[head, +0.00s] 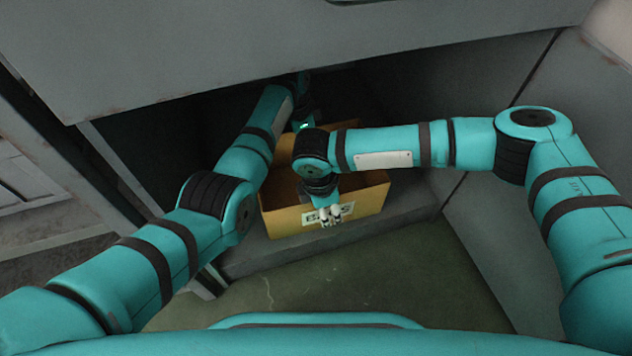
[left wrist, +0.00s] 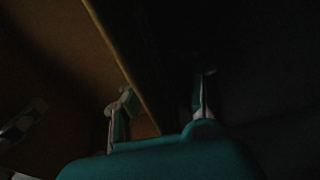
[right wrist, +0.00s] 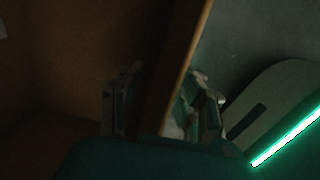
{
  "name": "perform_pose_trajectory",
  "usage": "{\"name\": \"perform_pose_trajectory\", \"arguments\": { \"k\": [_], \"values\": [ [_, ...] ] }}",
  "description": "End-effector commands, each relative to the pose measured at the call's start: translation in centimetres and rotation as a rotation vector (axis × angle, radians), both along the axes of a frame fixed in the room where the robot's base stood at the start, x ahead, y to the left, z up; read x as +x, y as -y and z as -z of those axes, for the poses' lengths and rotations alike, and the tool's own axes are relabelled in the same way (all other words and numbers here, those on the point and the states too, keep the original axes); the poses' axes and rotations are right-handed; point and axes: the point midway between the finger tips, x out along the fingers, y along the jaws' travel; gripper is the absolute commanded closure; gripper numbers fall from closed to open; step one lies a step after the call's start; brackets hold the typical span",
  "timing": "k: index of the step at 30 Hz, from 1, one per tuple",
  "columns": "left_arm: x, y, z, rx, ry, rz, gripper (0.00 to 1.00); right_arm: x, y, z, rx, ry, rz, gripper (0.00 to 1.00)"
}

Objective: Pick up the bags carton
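The bags carton (head: 376,200) is an open-topped brown cardboard box with a pale label on its front, sitting on a grey ledge. My right gripper (head: 331,214) points down at its front wall, by the label. In the right wrist view, my right gripper (right wrist: 162,100) is open, with a finger on either side of a carton wall (right wrist: 200,30). My left gripper is hidden behind the carton in the head view. In the left wrist view, my left gripper (left wrist: 162,100) is open, its fingers apart on either side of a carton wall (left wrist: 112,45).
The grey ledge (head: 290,258) lies in a dark recess. A large grey machine panel (head: 230,40) overhangs it, and a grey wall (head: 480,225) stands at the right. The green floor (head: 350,290) in front is clear.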

Motion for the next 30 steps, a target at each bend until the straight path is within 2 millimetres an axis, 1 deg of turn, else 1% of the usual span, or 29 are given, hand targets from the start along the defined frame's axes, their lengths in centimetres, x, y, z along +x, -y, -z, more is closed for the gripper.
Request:
{"name": "perform_pose_trajectory", "arguments": {
  "k": [8,11,15,16,30],
  "values": [
    [0.01,0.03,0.13,0.0,0.0,0.0,0.69,0.0,0.01,0.15,0.0,0.0,0.0,0.69],
    [0.01,0.03,0.12,0.0,0.0,0.0,0.8,0.0,0.01,0.14,0.0,0.0,0.0,0.8],
    [0.0,0.02,0.12,0.0,0.0,0.0,0.98,0.01,0.02,0.13,0.0,0.0,0.0,0.98],
    [0.0,0.02,0.12,0.0,0.0,0.0,1.0,0.01,0.01,0.12,0.0,0.0,0.0,1.0],
    [-0.02,0.0,0.12,0.0,-0.001,0.0,1.0,0.04,0.02,0.11,0.0,0.001,0.0,1.0]
  ]
}}
